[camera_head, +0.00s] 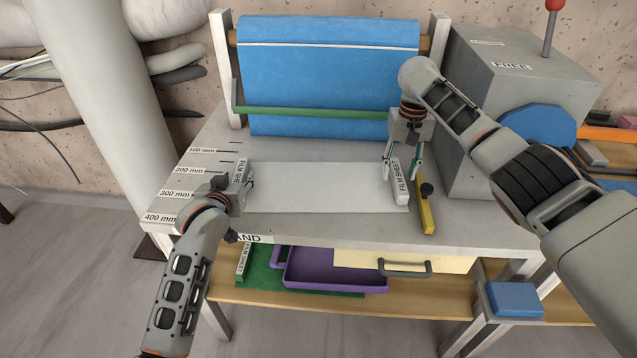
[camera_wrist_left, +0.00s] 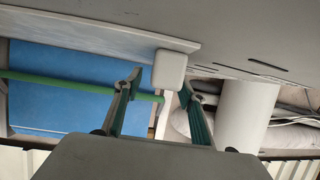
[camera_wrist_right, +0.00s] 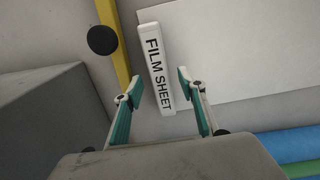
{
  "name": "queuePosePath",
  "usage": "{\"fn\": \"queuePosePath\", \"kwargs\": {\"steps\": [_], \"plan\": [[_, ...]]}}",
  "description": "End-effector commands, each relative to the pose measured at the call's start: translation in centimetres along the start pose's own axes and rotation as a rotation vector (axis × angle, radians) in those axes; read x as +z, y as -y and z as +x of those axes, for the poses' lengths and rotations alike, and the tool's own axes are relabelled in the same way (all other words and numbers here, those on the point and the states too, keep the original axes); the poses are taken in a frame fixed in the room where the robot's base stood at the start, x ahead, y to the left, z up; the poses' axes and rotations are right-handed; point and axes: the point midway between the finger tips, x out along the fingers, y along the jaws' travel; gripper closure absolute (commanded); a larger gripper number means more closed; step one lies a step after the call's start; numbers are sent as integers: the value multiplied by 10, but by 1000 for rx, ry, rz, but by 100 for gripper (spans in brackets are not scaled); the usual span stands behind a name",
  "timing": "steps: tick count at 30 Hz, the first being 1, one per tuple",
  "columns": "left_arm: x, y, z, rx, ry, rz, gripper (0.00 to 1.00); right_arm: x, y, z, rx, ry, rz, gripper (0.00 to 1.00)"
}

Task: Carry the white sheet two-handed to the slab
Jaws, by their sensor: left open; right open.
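The white sheet (camera_head: 320,186) lies flat on the grey tabletop (camera_head: 300,150), with a white end bar on each short side. The right bar (camera_head: 402,186) reads "FILM SHEET" and also shows in the right wrist view (camera_wrist_right: 157,70). My right gripper (camera_head: 402,168) is open above it, one finger on each side of the bar's end. The left bar (camera_head: 241,174) is partly hidden by my left gripper (camera_head: 246,184). In the left wrist view its white end (camera_wrist_left: 170,68) shows between my open fingers. No separate slab can be made out for certain.
A blue roll of sheet (camera_head: 325,75) with a green bar (camera_head: 310,113) hangs at the back. A yellow bar (camera_head: 426,212) lies close to the right bar. A grey machine (camera_head: 510,90) stands at right. A purple tray (camera_head: 330,280) is on the shelf below. Millimetre marks line the table's left edge.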

Motion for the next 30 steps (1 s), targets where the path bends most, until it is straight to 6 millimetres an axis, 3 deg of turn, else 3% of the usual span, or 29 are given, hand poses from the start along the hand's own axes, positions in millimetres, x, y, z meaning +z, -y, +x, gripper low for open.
{"fn": "queuePosePath", "kwargs": {"steps": [6,17,22,30], "plan": [[0,0,19,0,-1,2,60,0,0,19,1,0,1,60],[0,0,22,0,-1,1,60,0,0,22,1,0,0,60],[0,0,22,0,-1,1,100,0,0,22,1,0,0,100],[0,0,22,0,-1,1,100,0,0,22,1,-1,0,100]]}}
